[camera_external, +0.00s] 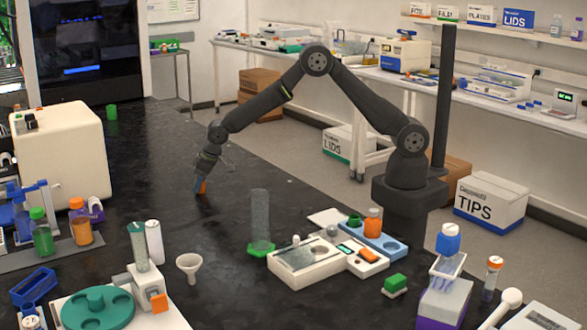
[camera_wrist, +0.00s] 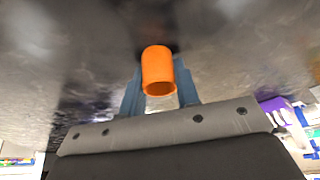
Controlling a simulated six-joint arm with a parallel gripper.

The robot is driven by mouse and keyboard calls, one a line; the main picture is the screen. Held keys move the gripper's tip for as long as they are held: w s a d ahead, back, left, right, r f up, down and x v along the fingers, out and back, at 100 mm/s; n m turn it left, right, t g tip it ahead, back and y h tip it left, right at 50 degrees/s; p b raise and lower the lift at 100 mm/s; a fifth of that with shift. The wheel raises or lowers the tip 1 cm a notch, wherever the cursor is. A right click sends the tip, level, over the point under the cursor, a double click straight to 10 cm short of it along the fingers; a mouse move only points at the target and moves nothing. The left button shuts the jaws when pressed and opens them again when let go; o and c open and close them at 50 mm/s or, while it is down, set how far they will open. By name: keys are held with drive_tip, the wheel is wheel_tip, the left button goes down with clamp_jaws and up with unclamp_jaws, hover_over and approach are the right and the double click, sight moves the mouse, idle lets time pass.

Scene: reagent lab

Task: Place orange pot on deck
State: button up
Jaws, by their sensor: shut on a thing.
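The orange pot (camera_external: 203,188) is a small plain cylinder at my gripper's fingertips, low over the black bench top. My gripper (camera_external: 200,185) points down and is shut on it. In the wrist view the orange pot (camera_wrist: 158,68) sits between the two blue-grey fingers of my gripper (camera_wrist: 159,84), with its rim facing the camera. I cannot tell whether it touches the bench. A blue deck (camera_external: 390,246) lies at the right of the bench, near my arm's base. It holds a small green pot (camera_external: 354,220) and an orange-capped bottle (camera_external: 373,221).
A tall clear cylinder on a green base (camera_external: 261,247) and a white balance-like device (camera_external: 305,262) stand between my gripper and the blue deck. A white funnel (camera_external: 188,265) is nearer the front. A green pot (camera_external: 111,112) stands far back. Bench around my gripper is clear.

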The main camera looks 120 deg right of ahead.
drive_tip(key=shift+r, duration=0.65)
wheel_tip(320, 180, up, 3)
drive_tip(key=shift+f, duration=0.1)
drive_tip(key=s+d+r, duration=0.5)
drive_tip(key=s+r, duration=0.2)
drive_tip(key=s, duration=0.3)
drive_tip(key=w+a+n+y, duration=0.1)
drive_tip(key=w+a, duration=0.3)
drive_tip(key=a, duration=0.7)
drive_tip(key=w+a+n, duration=0.2)
drive_tip(key=w+a, duration=0.1)
drive_tip(key=a, duration=0.8)
drive_tip(key=s+a+n+t, duration=0.1)
drive_tip(key=a+n, duration=0.1)
drive_tip(key=a, duration=2.1)
drive_tip(key=shift+a+r+y, duration=0.15)
drive_tip(key=shift+y, duration=0.25)
drive_tip(key=shift+s, duration=0.1)
